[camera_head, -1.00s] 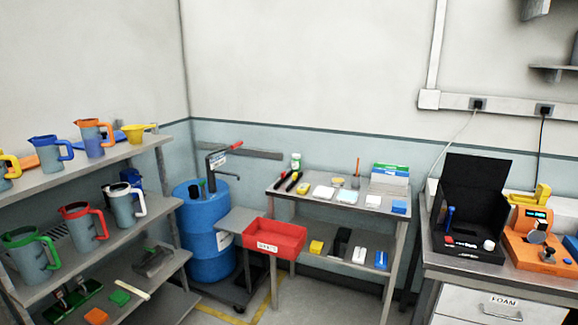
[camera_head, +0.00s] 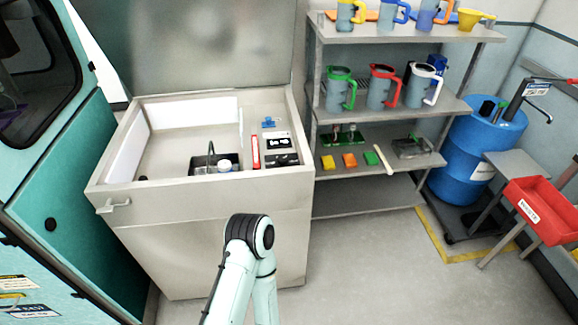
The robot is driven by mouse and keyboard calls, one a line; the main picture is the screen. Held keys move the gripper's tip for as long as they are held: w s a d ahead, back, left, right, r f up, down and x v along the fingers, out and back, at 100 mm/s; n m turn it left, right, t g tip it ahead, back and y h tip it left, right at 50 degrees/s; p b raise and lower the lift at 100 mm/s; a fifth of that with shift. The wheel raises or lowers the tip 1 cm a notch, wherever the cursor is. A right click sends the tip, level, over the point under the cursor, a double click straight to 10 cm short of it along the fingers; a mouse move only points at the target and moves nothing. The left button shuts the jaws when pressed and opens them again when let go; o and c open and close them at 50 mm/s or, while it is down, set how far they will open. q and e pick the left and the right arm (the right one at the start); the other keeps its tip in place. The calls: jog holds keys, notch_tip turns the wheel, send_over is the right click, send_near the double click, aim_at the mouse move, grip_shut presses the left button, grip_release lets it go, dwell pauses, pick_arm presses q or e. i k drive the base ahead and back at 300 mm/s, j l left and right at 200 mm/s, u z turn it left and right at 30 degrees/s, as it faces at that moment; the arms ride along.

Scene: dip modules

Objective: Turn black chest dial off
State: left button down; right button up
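A large beige chest (camera_head: 200,225) stands at the left with its grey lid (camera_head: 210,45) raised. Inside its basin, a small black tray (camera_head: 203,163) holds a whitish round item. A control panel with black-and-white parts (camera_head: 278,142) lies along the right of the opening, with a black part (camera_head: 285,160) at its front. No black dial can be clearly told apart, nor its setting. One of my arms rises from the bottom in front of the chest; neither gripper is in view.
A teal machine (camera_head: 75,210) stands close on the left. A grey shelf unit (camera_head: 400,30) with jugs and small blocks stands to the right of the chest. Farther right are a blue drum (camera_head: 468,145) and a red bin (camera_head: 540,212). The middle floor (camera_head: 370,270) is clear.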

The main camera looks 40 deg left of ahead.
aim_at(282, 160)
jog(key=u, duration=1.95)
